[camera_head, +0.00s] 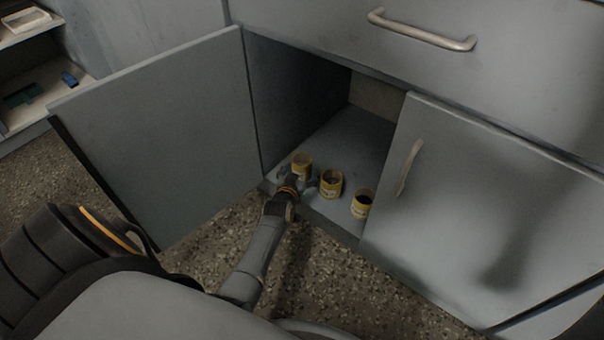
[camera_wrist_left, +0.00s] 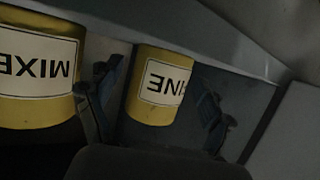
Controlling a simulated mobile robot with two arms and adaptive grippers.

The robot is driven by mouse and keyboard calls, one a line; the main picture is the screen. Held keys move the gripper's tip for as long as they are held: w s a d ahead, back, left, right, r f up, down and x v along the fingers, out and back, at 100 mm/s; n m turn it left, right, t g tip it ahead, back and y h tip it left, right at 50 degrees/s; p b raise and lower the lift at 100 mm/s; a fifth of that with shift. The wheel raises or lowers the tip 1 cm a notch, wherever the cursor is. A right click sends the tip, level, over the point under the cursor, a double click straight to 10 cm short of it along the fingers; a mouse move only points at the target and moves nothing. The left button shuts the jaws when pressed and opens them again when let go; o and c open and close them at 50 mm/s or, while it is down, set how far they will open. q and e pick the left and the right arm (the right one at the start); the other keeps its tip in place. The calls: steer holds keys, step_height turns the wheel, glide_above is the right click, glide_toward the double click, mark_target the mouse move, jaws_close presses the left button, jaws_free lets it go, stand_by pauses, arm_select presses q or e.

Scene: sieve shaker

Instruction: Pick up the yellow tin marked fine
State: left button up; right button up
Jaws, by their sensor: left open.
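The yellow fine tin (camera_wrist_left: 158,88) stands between the two fingers of my open left gripper (camera_wrist_left: 160,85) in the wrist view. Its white label reads upside down and is partly cut by the tin's curve. In the head view it is the leftmost tin (camera_head: 302,160) in the open cabinet. My left gripper (camera_head: 297,180) reaches in from the front, low, with its fingers around the tin's near side. Whether the fingers touch it cannot be seen. My right gripper is not in view.
A yellow mixed tin (camera_wrist_left: 36,75) stands close beside the left finger in the wrist view; in the head view it is the middle tin (camera_head: 331,183). A third yellow tin (camera_head: 362,204) stands by the right door (camera_head: 480,210). The left door (camera_head: 165,140) is swung open.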

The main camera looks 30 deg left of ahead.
arm_select(q)
steer(key=shift+w, duration=0.1)
steer(key=c, duration=1.3)
